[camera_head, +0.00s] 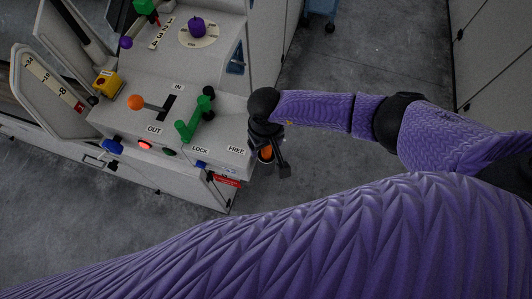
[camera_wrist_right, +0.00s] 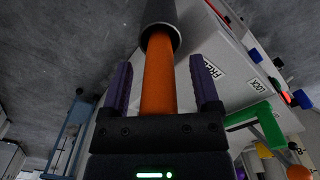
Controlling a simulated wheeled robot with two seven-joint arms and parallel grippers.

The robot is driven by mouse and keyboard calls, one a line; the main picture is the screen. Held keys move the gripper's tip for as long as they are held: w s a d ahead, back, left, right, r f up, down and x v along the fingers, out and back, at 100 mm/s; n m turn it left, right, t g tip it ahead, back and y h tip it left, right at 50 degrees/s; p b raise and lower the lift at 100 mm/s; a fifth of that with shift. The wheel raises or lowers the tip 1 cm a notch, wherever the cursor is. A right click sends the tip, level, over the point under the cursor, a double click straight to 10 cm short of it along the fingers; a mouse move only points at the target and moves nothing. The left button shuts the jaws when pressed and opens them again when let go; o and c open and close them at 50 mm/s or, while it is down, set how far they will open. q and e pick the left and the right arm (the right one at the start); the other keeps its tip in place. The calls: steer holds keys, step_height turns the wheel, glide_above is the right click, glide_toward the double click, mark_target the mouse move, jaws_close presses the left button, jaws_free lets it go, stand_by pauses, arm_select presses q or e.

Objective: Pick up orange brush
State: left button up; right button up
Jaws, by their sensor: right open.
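The orange brush (camera_wrist_right: 158,82) shows in the right wrist view as an orange shaft running up into a dark round sleeve or holder (camera_wrist_right: 160,28). My right gripper (camera_wrist_right: 163,80) is open, with one finger on each side of the orange shaft and small gaps visible. In the head view a small orange part of the brush (camera_head: 266,153) shows below my right gripper (camera_head: 272,158), beside the machine's right edge. The gripper hides most of the brush there. My left gripper is not in view.
The pale machine panel (camera_head: 225,110) carries an orange-knobbed lever (camera_head: 136,102), a green handle (camera_head: 188,130), a yellow button box (camera_head: 107,83) and a purple knob (camera_head: 197,26). A red tag (camera_head: 227,181) hangs by its edge. Grey floor (camera_head: 340,60) is open to the right.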

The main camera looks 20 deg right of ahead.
jaws_close()
stand_by(0.3)
